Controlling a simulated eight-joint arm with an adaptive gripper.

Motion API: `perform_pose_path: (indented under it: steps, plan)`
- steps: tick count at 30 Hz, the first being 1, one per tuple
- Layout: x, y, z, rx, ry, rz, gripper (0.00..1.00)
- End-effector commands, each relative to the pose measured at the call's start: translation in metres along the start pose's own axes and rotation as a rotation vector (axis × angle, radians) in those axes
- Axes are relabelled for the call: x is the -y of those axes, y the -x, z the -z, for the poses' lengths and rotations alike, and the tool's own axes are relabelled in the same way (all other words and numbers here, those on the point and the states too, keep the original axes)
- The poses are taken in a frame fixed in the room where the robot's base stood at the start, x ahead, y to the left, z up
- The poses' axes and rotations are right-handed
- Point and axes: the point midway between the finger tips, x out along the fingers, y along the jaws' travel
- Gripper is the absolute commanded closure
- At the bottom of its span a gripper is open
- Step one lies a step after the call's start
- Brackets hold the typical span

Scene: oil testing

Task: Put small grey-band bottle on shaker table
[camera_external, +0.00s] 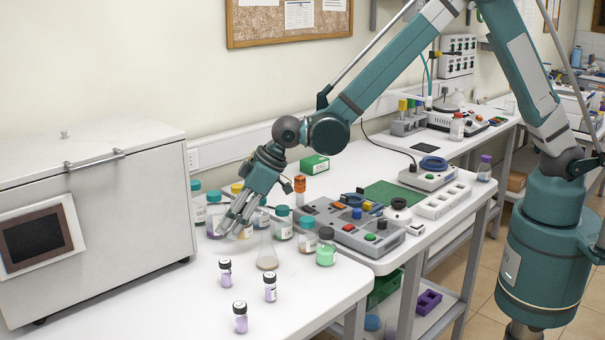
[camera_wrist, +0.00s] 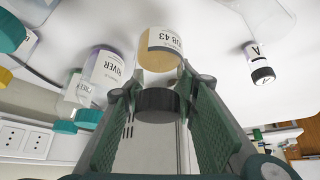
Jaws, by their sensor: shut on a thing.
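My gripper (camera_external: 234,226) points down among the bottles on the left bench. In the wrist view my gripper (camera_wrist: 157,92) has its green pads on either side of a small bottle with a dark cap (camera_wrist: 159,101), amber contents and a white label. It is shut on this bottle near the cap. In the external view the bottle is mostly hidden by the fingers and neighbouring bottles. I cannot tell for sure which device is the shaker table.
Teal-capped bottles (camera_external: 283,222) and a flask (camera_external: 267,258) stand close by. Three small purple vials (camera_external: 270,288) stand in front. A grey device with coloured knobs (camera_external: 372,238) and a green mat (camera_external: 394,195) lie to the right. A white cabinet (camera_external: 100,215) is at left.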

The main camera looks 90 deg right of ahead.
Motion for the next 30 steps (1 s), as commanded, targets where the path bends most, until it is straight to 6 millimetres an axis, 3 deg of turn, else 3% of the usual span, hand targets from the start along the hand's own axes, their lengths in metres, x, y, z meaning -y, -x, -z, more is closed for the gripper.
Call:
perform_pose_path:
  steps: [14,30]
  plan:
    - [0.0,-0.006,-0.004,0.0,0.0,0.0,0.86]
    - [0.0,-0.036,-0.024,0.0,0.0,0.0,0.86]
